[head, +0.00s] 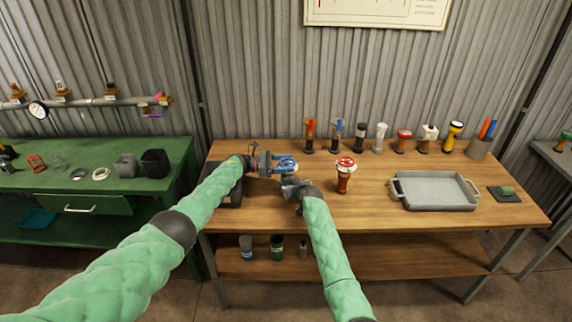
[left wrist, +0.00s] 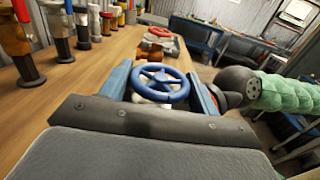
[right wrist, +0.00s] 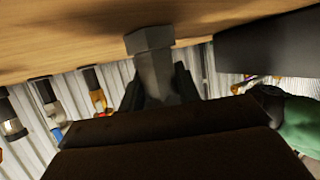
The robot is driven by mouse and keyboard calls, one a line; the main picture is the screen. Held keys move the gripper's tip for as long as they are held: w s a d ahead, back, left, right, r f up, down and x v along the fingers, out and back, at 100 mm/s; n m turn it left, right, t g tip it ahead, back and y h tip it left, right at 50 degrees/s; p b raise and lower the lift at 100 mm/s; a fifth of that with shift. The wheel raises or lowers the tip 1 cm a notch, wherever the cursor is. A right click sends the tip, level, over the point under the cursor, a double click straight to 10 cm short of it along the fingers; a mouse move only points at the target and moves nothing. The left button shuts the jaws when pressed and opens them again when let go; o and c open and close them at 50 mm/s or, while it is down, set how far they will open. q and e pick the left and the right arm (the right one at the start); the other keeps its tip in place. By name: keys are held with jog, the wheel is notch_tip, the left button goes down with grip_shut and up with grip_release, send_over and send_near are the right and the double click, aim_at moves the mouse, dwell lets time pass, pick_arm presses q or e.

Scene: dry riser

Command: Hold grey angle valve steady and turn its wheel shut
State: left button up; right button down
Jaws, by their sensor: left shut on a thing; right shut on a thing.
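The valve's blue wheel (head: 287,163) is near the left part of the wooden table. In the left wrist view the wheel (left wrist: 160,88) lies between the two blue-padded fingers of my left gripper (left wrist: 162,78), which is shut on it. In the right wrist view the grey angle valve (right wrist: 150,40) shows as a grey faceted end by the tabletop. My right gripper (head: 292,183) is shut on its grey body, just below and in front of the wheel in the head view. Most of the valve body is hidden by my grippers.
A red-wheeled brown valve (head: 344,176) stands close to the right of my right gripper. A grey tray (head: 436,205) lies further right. A dark box (head: 222,193) is at the table's left end. The front middle is clear.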

pick_arm(q)
jog(key=shift+a, duration=0.1)
jog(key=o, duration=1)
jog(key=shift+c, duration=0.2)
jog(key=a, duration=1.2)
jog(key=shift+s, duration=0.25)
jog(key=shift+f, duration=0.1)
